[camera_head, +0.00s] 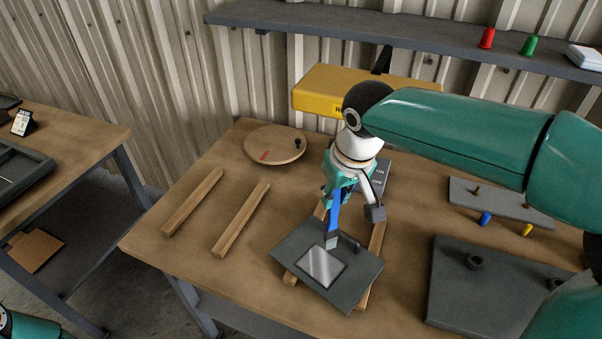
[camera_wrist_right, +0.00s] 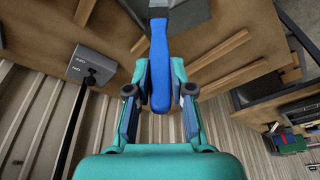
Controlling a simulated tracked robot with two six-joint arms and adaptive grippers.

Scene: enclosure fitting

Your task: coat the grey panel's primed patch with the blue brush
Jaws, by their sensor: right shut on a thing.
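The grey panel (camera_head: 290,250) lies tilted in the picture across two wooden strips on the table. Its primed patch (camera_head: 323,268) is a pale, shiny square with a dark outline. My right gripper (camera_head: 349,203) is above the panel's far side, shut on the blue brush (camera_head: 334,215). The brush points down, with its pale tip (camera_head: 331,242) at the far edge of the patch; I cannot tell whether it touches. The right wrist view shows the blue handle (camera_wrist_right: 160,75) between the fingers (camera_wrist_right: 159,92). My left gripper is out of view.
Two bare wooden strips (camera_head: 192,202) (camera_head: 241,218) lie left of the panel. A round wooden disc (camera_head: 272,147) and a yellow box (camera_head: 330,88) are behind. A dark plate with knobs (camera_head: 455,300) and a grey plate with pegs (camera_head: 500,200) are right. A shelf (camera_head: 330,28) runs above.

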